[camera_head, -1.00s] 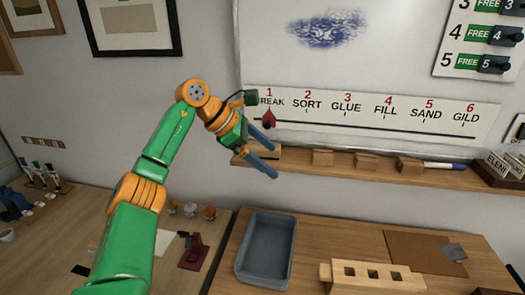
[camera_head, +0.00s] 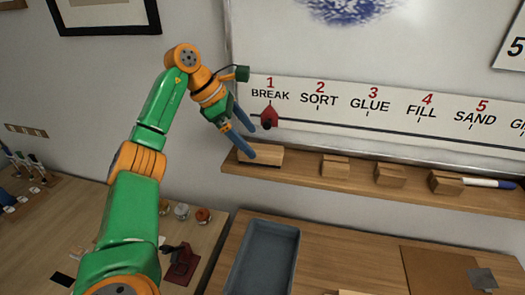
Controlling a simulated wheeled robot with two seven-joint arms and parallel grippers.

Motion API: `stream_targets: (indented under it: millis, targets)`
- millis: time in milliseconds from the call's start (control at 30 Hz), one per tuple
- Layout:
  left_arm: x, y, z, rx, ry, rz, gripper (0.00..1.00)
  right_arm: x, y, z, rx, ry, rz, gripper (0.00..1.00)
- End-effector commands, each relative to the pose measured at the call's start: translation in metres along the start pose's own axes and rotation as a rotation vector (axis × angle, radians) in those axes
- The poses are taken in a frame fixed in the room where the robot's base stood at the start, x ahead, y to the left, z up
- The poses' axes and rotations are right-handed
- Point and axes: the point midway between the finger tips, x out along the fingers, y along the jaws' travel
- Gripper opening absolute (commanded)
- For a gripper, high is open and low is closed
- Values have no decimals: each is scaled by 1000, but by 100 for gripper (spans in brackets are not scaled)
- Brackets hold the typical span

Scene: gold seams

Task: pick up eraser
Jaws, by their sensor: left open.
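A wooden block with a dark underside (camera_head: 268,157), which looks like the eraser, lies at the left end of the wooden ledge under the whiteboard. My left gripper (camera_head: 251,140) has its two blue fingers apart and nothing between them. Its fingertips are at the block's left end, one in front of the block's edge in the picture. I cannot tell whether they touch it. My right gripper is not in view.
The ledge (camera_head: 306,178) also holds several smaller wooden blocks (camera_head: 335,166) and a marker (camera_head: 490,183). A red pointer (camera_head: 269,117) sits on the strip above, close to my fingers. A grey tray (camera_head: 262,262) stands on the table below.

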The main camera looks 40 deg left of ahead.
Motion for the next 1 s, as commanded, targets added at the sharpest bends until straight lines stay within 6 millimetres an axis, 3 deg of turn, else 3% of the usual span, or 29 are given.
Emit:
stream_targets:
  millis: [200,467,800,1000]
  targets:
    - [41,-2,-1,0,2,-3,100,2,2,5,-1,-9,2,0]
    - [45,-1,-1,0,-1,-1,97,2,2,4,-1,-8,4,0]
    - [45,-1,-1,0,-1,-1,7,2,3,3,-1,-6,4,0]
    - [45,-1,-1,0,-1,-1,7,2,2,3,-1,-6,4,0]
